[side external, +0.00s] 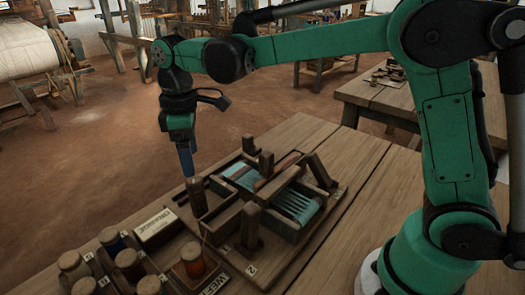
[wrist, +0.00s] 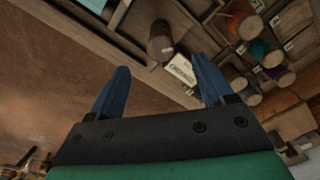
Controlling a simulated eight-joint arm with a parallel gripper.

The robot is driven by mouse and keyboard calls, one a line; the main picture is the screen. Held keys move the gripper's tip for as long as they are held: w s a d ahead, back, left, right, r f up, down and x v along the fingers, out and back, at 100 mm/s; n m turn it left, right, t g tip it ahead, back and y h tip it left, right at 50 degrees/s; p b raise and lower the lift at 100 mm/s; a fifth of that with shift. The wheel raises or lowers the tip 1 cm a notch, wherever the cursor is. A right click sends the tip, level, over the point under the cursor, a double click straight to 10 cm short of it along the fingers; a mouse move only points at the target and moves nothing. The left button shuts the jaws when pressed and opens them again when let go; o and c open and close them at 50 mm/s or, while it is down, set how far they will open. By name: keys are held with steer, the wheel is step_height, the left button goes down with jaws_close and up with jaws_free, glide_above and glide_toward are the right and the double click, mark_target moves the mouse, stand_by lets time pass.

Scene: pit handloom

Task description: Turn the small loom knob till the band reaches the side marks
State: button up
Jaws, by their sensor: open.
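The small wooden loom (side external: 262,200) sits on the table with a teal band (side external: 297,205) of threads across it. A pale blue corner of the band (wrist: 93,4) shows at the top of the wrist view. A dark brown upright cylinder, which looks like the knob (side external: 197,198), stands at the loom's near left side; in the wrist view the knob (wrist: 160,42) bears a small pale mark. My gripper (side external: 187,172) points down just above and beside the knob. Its blue fingers (wrist: 160,78) are apart with nothing between them. I cannot make out the side marks.
A white label block (side external: 156,228) lies beside the knob, between it and a rack of several thread spools (side external: 110,240). The table (side external: 345,170) is bare behind and right of the loom.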

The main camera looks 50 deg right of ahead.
mark_target(194, 179)
steer(key=shift+f, duration=2.75)
jaws_close()
steer(key=shift+m, duration=0.3)
steer(key=m, duration=0.2)
steer(key=shift+m, duration=2.2)
